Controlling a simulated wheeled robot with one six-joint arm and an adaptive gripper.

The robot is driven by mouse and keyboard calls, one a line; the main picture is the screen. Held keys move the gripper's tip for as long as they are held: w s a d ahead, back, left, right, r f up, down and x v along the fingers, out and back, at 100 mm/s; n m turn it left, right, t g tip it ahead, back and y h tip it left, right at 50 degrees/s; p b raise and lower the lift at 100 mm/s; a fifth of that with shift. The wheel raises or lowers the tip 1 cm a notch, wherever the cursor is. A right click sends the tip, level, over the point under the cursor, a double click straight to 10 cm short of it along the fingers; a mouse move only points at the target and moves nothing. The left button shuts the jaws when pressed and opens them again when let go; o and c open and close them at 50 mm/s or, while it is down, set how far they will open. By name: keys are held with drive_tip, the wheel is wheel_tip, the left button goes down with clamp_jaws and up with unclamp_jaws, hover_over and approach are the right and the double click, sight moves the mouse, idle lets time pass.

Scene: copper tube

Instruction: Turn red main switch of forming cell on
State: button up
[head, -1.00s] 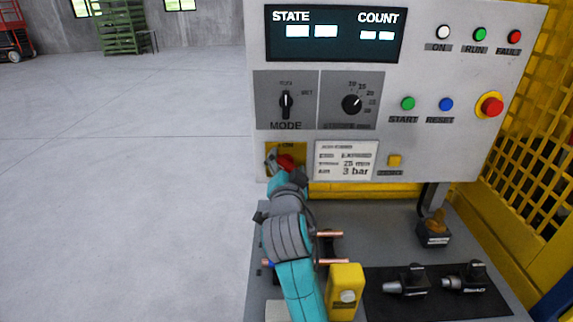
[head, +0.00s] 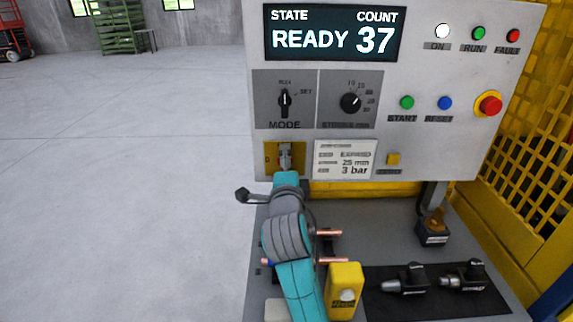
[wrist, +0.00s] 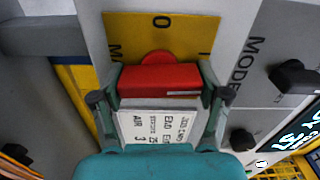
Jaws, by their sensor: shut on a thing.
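The red main switch (wrist: 158,82) shows in the wrist view on its yellow plate (wrist: 140,30), with its red handle between my gripper's fingers. My gripper (wrist: 160,98) is shut on the handle. In the head view my gripper (head: 285,157) reaches up to the yellow plate (head: 270,160) at the lower left of the panel and hides the switch. The display (head: 335,35) is lit and reads READY and 37. The white ON lamp (head: 442,31) looks bright.
The mode knob (head: 284,101) sits just above the switch plate. A white label (head: 345,160) is to its right. The red emergency button (head: 490,105) is at the far right. Copper tubes (head: 328,233) and a yellow block (head: 344,290) lie beside my arm. The floor at left is open.

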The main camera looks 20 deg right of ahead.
drive_tip(key=shift+f+m, duration=0.1)
drive_tip(key=shift+m, duration=0.4)
drive_tip(key=o, duration=1.2)
drive_tip(key=shift+c, duration=0.2)
drive_tip(key=shift+s, duration=0.1)
drive_tip(key=v, duration=1.1)
drive_tip(key=shift+s, duration=0.35)
drive_tip(key=shift+s+a, duration=0.1)
drive_tip(key=shift+a, duration=0.1)
